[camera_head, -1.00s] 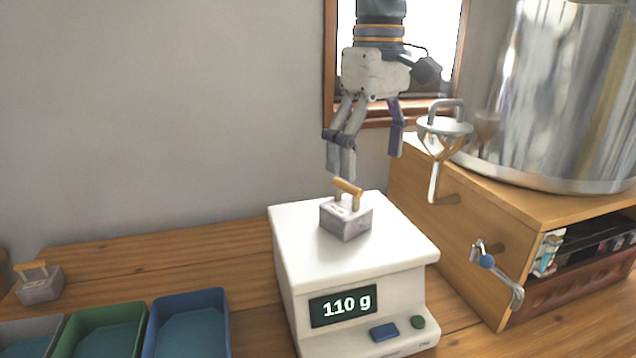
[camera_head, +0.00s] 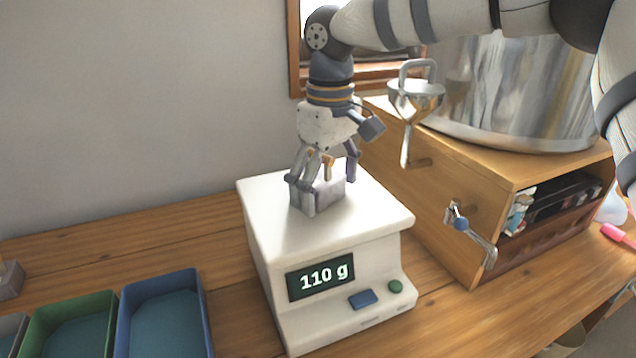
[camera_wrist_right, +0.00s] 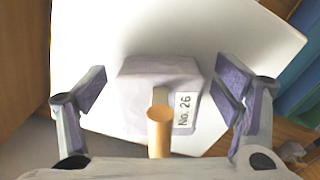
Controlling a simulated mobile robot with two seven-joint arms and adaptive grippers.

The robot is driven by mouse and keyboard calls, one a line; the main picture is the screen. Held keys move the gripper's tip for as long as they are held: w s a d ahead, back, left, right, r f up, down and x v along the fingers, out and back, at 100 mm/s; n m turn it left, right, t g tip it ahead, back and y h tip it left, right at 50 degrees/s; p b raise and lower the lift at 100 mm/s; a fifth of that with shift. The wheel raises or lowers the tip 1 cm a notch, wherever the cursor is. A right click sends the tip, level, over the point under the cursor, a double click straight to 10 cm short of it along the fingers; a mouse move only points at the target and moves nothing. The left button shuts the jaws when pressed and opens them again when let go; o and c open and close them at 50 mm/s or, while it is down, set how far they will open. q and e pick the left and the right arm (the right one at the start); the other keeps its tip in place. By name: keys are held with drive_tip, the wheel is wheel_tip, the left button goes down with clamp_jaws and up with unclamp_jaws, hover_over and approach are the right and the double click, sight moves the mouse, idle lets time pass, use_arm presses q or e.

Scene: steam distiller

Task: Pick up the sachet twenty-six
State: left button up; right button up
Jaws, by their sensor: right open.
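The sachet twenty-six (camera_head: 328,193) is a grey-lilac block with a wooden handle, standing on the white scale (camera_head: 262,222), whose display reads 110 g. In the right wrist view the sachet (camera_wrist_right: 140,85) shows its "No. 26" label. My right gripper (camera_head: 329,188) is lowered around the sachet from above. In the right wrist view its open fingers (camera_wrist_right: 160,88) stand on both sides of the block, with a gap on each side. My left gripper is not in view.
A green tray (camera_head: 30,325) and a blue tray (camera_head: 203,315) stand left of the scale. Another grey block (camera_head: 10,282) is at the left edge. A wooden cabinet (camera_head: 440,205) with a crank (camera_head: 470,232) stands close on the right, under a large metal vessel (camera_head: 530,95). A funnel (camera_head: 414,95) is near my right gripper.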

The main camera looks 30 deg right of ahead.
drive_tip(key=shift+r, duration=0.1)
drive_tip(key=c, duration=1.3)
